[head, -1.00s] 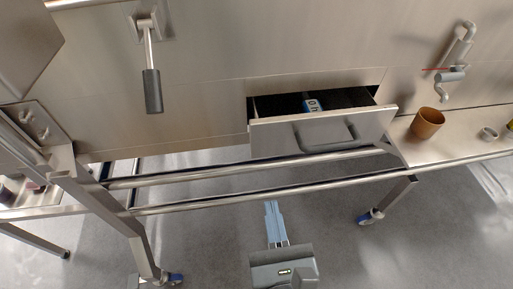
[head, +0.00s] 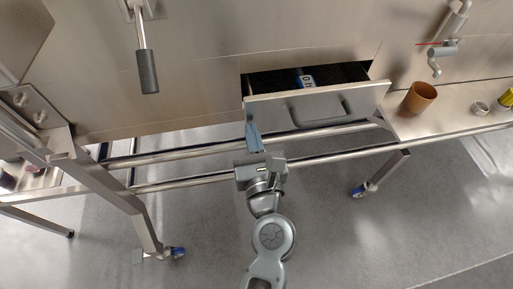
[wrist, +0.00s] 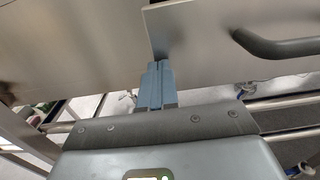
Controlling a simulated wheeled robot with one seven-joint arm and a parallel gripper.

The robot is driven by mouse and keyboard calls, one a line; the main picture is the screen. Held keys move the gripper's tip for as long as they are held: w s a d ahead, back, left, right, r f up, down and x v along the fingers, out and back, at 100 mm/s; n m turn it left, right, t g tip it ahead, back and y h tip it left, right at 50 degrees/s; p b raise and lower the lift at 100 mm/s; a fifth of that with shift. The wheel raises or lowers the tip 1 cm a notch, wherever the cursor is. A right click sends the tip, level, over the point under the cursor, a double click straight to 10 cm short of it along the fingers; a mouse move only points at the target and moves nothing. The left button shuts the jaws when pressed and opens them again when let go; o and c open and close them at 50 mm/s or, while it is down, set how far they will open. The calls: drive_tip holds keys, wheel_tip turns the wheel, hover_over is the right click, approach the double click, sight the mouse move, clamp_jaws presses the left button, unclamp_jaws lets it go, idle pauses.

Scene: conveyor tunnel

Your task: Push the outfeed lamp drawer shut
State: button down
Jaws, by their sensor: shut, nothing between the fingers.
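The outfeed lamp drawer (head: 275,110) is a steel drawer with a grey bar handle (head: 321,116), and it stands open in the panel. A small blue and white item (head: 306,81) lies inside on the dark bottom. My gripper (head: 252,128) is shut and empty, with its blue fingers pointing up at the lower left corner of the drawer front. In the wrist view, the drawer front (wrist: 205,45) is just ahead of my fingertips (wrist: 157,66), left of the handle. I cannot tell whether the fingertips touch the drawer front.
Two steel rails (head: 190,155) run below the drawer. A brown cup (head: 420,97) and a small metal cup (head: 480,107) stand on the right ledge. A lever (head: 146,70) hangs on the panel at left.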

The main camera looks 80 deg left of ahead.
sight(247, 108)
drive_tip(key=shift+a, duration=0.35)
drive_tip(key=a, duration=0.6)
drive_tip(key=shift+a, duration=0.25)
drive_tip(key=shift+a+r, duration=0.1)
drive_tip(key=shift+r, duration=0.1)
